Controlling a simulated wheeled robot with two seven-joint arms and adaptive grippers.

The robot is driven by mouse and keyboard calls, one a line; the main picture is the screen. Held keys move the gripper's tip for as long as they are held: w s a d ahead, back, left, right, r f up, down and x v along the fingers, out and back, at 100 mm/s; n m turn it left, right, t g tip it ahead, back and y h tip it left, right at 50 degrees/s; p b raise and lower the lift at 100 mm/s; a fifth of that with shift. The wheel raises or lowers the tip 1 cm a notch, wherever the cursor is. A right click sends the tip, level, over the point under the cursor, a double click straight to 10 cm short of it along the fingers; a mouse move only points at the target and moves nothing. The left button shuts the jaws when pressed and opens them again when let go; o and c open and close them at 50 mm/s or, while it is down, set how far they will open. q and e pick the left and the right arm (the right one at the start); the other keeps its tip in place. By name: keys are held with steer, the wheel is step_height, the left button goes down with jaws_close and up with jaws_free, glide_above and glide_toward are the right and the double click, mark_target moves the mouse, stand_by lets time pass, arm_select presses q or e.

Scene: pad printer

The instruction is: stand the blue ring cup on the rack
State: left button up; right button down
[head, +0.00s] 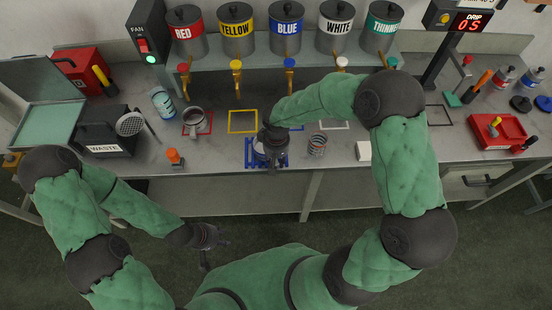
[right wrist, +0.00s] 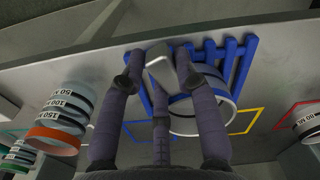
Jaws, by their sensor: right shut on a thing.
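The blue rack (head: 249,152) is a slatted frame on the bench's front part; its slats also show in the right wrist view (right wrist: 243,62). The blue ring cup (right wrist: 203,103) is pale with a blue band and lies against or just over the rack in that view. My right gripper (head: 270,146) is over the rack, its fingers shut around the cup's grey handle (right wrist: 160,66). The gripper hides most of the cup in the head view, and I cannot tell whether the rack bears it. My left gripper (head: 213,245) is empty, fingers apart, below the bench's front edge.
A metal cup (head: 194,118) stands in the red outline at left. A banded cup (head: 317,146) and a white block (head: 363,151) stand right of the rack. An orange-topped item (head: 174,157) is left. Paint pots, including the blue one (head: 286,27), line the back shelf.

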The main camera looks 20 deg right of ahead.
steer(key=shift+f, duration=0.1)
steer(key=c, duration=0.8)
jaws_free()
steer(key=shift+c, duration=0.2)
steer(key=shift+r+p, duration=2.1)
steer(key=shift+r, duration=0.95)
steer(key=shift+s+f, duration=0.1)
steer(key=shift+s, duration=0.05)
